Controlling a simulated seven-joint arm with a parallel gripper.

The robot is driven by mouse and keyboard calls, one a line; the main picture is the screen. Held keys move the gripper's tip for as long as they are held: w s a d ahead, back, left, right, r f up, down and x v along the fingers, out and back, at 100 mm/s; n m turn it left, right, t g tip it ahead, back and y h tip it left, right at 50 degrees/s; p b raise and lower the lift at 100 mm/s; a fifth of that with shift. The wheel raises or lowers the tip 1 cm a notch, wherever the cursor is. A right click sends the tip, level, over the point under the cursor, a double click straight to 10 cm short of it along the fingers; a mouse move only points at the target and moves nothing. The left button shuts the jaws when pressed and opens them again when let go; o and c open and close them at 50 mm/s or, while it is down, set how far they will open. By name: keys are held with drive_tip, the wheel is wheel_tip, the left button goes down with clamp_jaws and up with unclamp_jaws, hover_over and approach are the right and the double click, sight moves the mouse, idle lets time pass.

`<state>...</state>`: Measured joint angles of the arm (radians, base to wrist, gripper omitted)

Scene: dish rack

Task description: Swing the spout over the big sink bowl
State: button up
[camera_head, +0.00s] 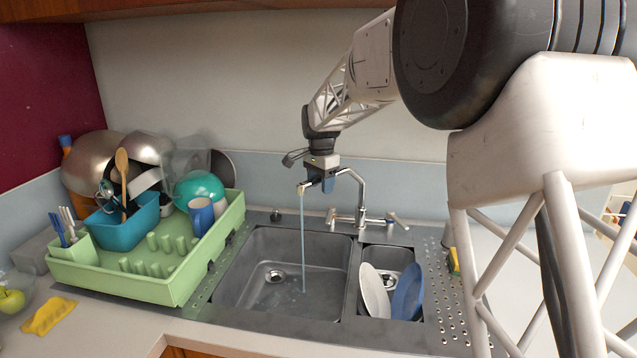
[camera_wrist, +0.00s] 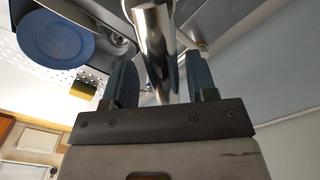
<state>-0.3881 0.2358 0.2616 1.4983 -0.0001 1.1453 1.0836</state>
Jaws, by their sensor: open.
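The chrome spout (camera_head: 358,182) rises from the tap behind the sink and arches left. Its outlet end is over the big sink bowl (camera_head: 330,248), and a thin water stream (camera_head: 302,235) falls from it into that bowl. My gripper (camera_head: 318,185) is at the spout's outer part, pointing down. In the wrist view my gripper (camera_wrist: 160,78) is open, with the shiny spout (camera_wrist: 153,45) passing between its two dark fingers. Whether a finger touches the pipe cannot be told. The gripper hides part of the spout in the head view.
The small bowl holds a white plate (camera_head: 374,291) and a blue plate (camera_head: 408,292). A green dish rack (camera_head: 140,285) with dishes stands on the left. A yellow sponge (camera_head: 453,262) is at the right, and a yellow cloth (camera_head: 48,315) lies front left. Two tap handles (camera_head: 395,220) flank the spout base.

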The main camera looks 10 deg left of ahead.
drive_tip(key=shift+r, duration=0.35)
drive_tip(key=shift+r, duration=0.35)
drive_tip(key=shift+r, duration=0.4)
idle(0.3)
drive_tip(key=shift+r, duration=2.9)
